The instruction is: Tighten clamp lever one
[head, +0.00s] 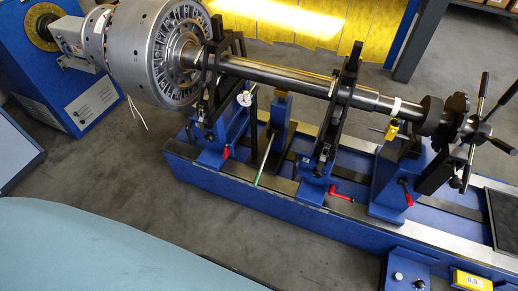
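Three red clamp levers show on the blue balancing machine bed (290,214). One red lever (226,152) is on the left bearing pedestal, pointing down. A second red lever (340,193) is at the foot of the middle pedestal and lies nearly flat. A third red lever (407,193) hangs down on the right pedestal. No label shows which is lever one. Neither of my grippers is in view.
A rotor (135,50) with a long steel shaft (290,78) rests across the pedestals. A black handwheel (470,128) with spoke handles is at right. A thin green-ended rod (264,160) leans between pedestals. The grey floor (130,170) in front is clear.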

